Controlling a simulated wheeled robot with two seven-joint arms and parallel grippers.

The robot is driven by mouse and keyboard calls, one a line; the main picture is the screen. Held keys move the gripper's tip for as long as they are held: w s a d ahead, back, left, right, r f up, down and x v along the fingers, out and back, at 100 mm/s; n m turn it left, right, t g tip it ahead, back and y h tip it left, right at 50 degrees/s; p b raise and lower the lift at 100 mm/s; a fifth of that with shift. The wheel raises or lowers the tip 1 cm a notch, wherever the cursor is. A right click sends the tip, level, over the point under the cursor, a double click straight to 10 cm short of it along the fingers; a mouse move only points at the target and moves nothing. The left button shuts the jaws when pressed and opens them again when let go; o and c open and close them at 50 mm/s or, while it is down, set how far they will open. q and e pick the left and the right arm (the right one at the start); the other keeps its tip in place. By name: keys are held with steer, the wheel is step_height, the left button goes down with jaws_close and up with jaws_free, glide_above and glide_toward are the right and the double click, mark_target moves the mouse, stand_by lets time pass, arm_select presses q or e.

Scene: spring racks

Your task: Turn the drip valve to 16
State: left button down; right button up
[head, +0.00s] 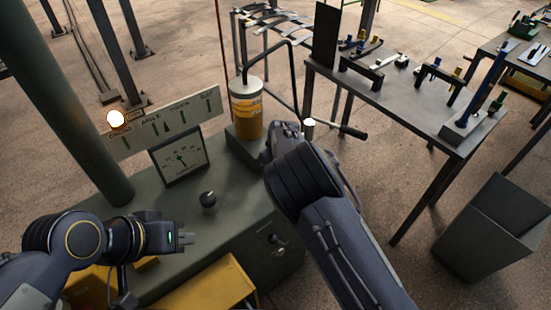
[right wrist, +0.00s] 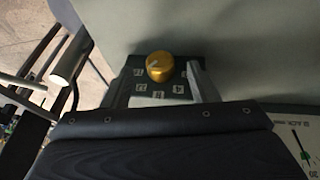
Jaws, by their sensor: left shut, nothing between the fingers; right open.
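A gold round knob (right wrist: 160,66) sits on a dark plate with several small white number tags, likely the drip valve dial. A pale pointer line on the knob aims to the lower left in the right wrist view; I cannot read the tags surely. My right gripper (right wrist: 161,72) is open, its fingers on either side of the knob; whether they touch it I cannot tell. In the head view my right arm hides the knob. My left gripper (head: 187,240) is shut and empty, above the green console (head: 160,200), lower left of a black knob (head: 208,199).
A gauge (head: 180,158) and a labelled panel (head: 160,125) with a lit lamp (head: 116,119) stand at the console's back. A yellow canister (head: 246,110) and a white-topped post with a dark handle (head: 350,131) are near my right arm. A workbench (head: 410,110) and grey bin (head: 490,235) stand right.

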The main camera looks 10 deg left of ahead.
steer(key=shift+x, duration=1.55)
steer(key=c, duration=1)
steer(key=g+y+b, duration=0.1)
steer(key=y+b, duration=0.1)
steer(key=b, duration=0.1)
steer(key=shift+w+d+f+m+g+b, duration=0.15)
steer(key=shift+w+d+m+g+b, duration=0.15)
steer(key=shift+g, duration=0.1)
steer(key=shift+g+y+b, duration=0.7)
steer(key=shift+b, duration=0.2)
steer(key=shift+d+m+g+y+b, duration=0.1)
steer(key=shift+m+g+y+b, duration=0.3)
steer(key=shift+g+y+b, duration=0.2)
steer(key=o, duration=1)
